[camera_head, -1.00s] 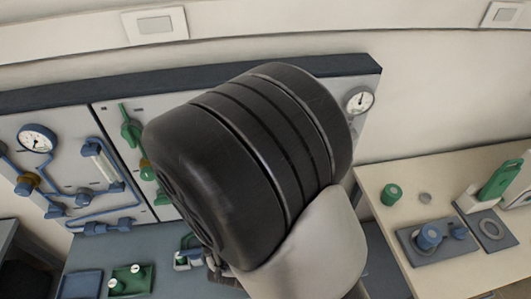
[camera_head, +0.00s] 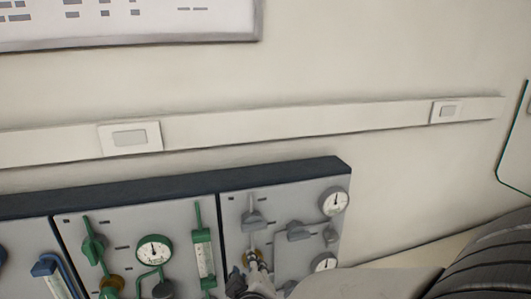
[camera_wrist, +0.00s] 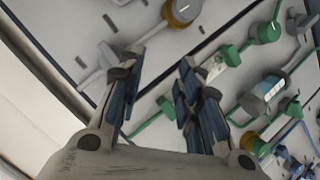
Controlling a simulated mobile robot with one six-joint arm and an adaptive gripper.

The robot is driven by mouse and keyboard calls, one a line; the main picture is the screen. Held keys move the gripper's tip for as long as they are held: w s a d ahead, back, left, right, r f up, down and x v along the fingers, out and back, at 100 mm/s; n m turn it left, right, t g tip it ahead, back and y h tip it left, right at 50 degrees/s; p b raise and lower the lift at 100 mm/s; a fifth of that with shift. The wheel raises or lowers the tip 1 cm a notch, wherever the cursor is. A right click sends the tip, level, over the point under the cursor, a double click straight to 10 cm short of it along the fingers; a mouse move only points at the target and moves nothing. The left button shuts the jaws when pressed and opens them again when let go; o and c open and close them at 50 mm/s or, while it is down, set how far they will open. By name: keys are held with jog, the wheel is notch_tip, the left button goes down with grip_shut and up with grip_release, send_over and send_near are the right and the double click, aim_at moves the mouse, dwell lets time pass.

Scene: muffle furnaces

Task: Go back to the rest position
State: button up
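My gripper (camera_wrist: 160,68) is in the wrist view, its two dark fingers apart with nothing between them. Behind it is the grey gas panel (camera_wrist: 135,20) with green and blue piping. In the head view my gripper (camera_head: 252,282) shows only in part at the bottom edge, in front of the panel's right section. My arm fills the bottom right corner there. I cannot tell how far the fingers are from the panel.
In the head view the panel (camera_head: 120,230) carries gauges, including a green-rimmed gauge (camera_head: 155,250), and valves such as a green valve (camera_head: 93,248). A wall rail (camera_head: 290,120) with sockets runs above it.

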jog(key=s+d+f+m+g+b, duration=0.1)
jog(key=s+d+m+g+b, duration=0.2)
jog(key=s+d, duration=0.6)
jog(key=s+d+f+m+g+h+b, duration=0.1)
jog(key=s+d+m+g+b, duration=0.3)
jog(key=s, duration=1)
jog(key=d+f+m+g, duration=0.1)
jog(key=d+m, duration=0.2)
jog(key=d, duration=0.2)
jog(key=shift+s+f+g+h, duration=0.15)
jog(key=shift+s+g+h, duration=0.15)
jog(key=shift+s, duration=0.1)
jog(key=shift+o, duration=0.3)
